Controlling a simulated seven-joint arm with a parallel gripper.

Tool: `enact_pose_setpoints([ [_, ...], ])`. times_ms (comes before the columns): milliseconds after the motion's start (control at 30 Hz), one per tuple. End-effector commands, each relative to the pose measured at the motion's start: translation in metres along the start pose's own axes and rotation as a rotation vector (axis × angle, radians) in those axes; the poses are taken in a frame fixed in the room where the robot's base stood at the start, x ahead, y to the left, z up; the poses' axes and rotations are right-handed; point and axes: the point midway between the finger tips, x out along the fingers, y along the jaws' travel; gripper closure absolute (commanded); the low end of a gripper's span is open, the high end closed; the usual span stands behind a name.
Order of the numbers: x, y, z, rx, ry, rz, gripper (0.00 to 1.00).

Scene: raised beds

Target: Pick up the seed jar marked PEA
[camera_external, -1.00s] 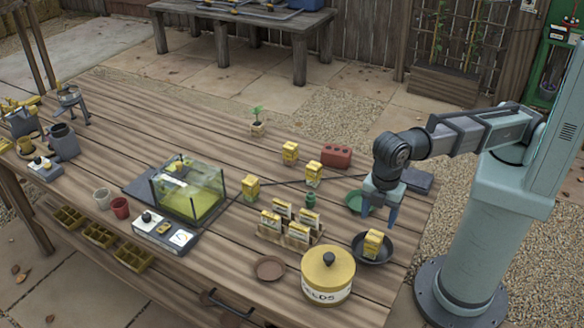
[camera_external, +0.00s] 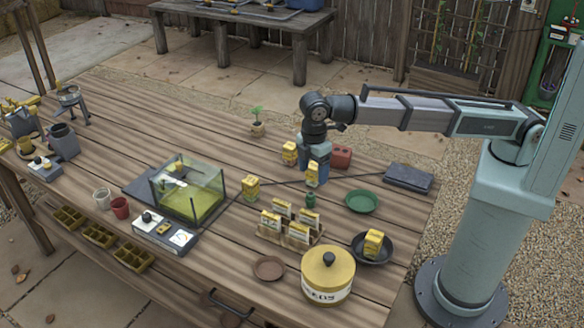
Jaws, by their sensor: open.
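Several yellow seed jars stand on the wooden table, and their markings are too small to read, so I cannot tell which is PEA. One jar (camera_external: 289,150) is at the back, one (camera_external: 312,177) is just in front of it to the right, one (camera_external: 250,188) is beside the glass tank, and one (camera_external: 373,242) sits in a dark round dish. My gripper (camera_external: 314,168) is open and points down at the second jar. Its fingers hide part of that jar; I cannot tell whether they touch it.
A red brick (camera_external: 342,157) is close behind my gripper. A small green bottle (camera_external: 310,200) and a rack of seed packets (camera_external: 287,235) stand in front. A green dish (camera_external: 361,201), a SEEDS tin (camera_external: 328,274) and a glass tank (camera_external: 190,195) are around.

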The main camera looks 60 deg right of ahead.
Motion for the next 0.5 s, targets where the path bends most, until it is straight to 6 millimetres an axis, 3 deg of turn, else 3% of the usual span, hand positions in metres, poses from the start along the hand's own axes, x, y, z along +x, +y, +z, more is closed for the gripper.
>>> enact_pose_setpoints([
  [33, -0.003, 0.03, -0.011, 0.029, -0.001, -0.001, 0.27],
  [200, -0.01, 0.105, -0.035, 0.076, -0.003, -0.004, 0.27],
  [300, -0.014, 0.134, -0.052, 0.064, -0.003, -0.004, 0.27],
  [500, -0.023, 0.161, -0.096, -0.033, 0.005, 0.0, 0.27],
])
